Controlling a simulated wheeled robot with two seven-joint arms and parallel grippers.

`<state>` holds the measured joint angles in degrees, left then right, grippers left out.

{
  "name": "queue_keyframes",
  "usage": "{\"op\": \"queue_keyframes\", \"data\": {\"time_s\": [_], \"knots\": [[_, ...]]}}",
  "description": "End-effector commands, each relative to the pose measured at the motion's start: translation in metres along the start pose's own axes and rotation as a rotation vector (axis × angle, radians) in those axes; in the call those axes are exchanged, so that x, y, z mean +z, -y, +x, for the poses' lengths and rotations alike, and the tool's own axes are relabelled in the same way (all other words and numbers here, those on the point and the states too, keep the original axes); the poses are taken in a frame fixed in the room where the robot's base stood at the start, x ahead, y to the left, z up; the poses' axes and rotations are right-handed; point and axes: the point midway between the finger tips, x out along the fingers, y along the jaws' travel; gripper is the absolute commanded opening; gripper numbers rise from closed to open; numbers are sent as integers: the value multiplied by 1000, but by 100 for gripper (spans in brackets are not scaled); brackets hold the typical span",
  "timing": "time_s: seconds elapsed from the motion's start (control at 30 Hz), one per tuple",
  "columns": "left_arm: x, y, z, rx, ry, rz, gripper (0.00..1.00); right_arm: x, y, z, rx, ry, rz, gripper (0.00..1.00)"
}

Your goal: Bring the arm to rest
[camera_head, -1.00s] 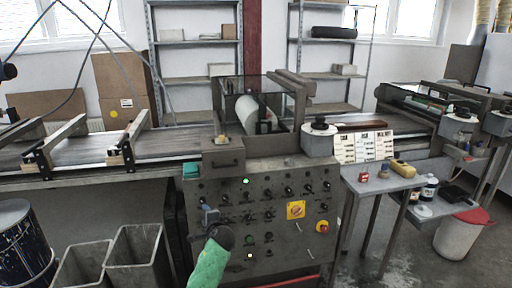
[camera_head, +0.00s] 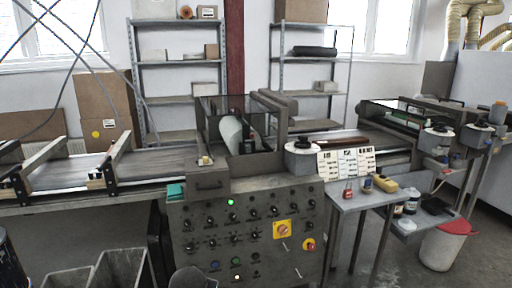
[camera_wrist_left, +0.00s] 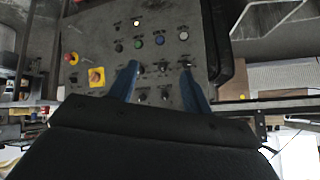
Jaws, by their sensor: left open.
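My left gripper (camera_wrist_left: 158,80) shows in the left wrist view with its two blue fingers apart and nothing between them. It hangs in front of the grey control panel (camera_wrist_left: 178,22), which appears upside down there. In the head view, a dark rounded part at the bottom edge, below the control panel (camera_head: 205,240), seems to be my left arm. The gripper itself is not visible in the head view. My right gripper is in neither view.
The conveyor (camera_head: 70,172) and machine run across the middle. Bins (camera_head: 118,270) stand at lower left. A small side table (camera_head: 362,197) holds bottles and a yellow item (camera_head: 382,182). A white bucket (camera_head: 440,250) stands at right. Floor between is partly open.

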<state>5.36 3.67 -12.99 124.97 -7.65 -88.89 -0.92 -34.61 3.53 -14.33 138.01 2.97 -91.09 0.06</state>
Motion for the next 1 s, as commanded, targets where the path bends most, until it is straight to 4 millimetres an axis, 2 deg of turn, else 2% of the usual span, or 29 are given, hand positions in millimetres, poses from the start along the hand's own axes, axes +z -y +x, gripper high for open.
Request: {"op": "queue_keyframes", "data": {"time_s": [0.03,0.1,0.5,0.67,0.8,0.9,1.0], "knots": [[19,-9,-12,37,21,-14,49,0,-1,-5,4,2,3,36],[44,-20,-25,85,49,-28,49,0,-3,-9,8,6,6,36],[170,-64,-91,249,186,-57,49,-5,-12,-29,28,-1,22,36],[223,-76,-110,270,266,-67,49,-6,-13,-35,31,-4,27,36],[274,-87,-122,288,355,-74,49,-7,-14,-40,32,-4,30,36],[305,-95,-131,299,411,-78,49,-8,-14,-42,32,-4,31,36],[328,-100,-138,307,452,-80,49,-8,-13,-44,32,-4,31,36]]}}
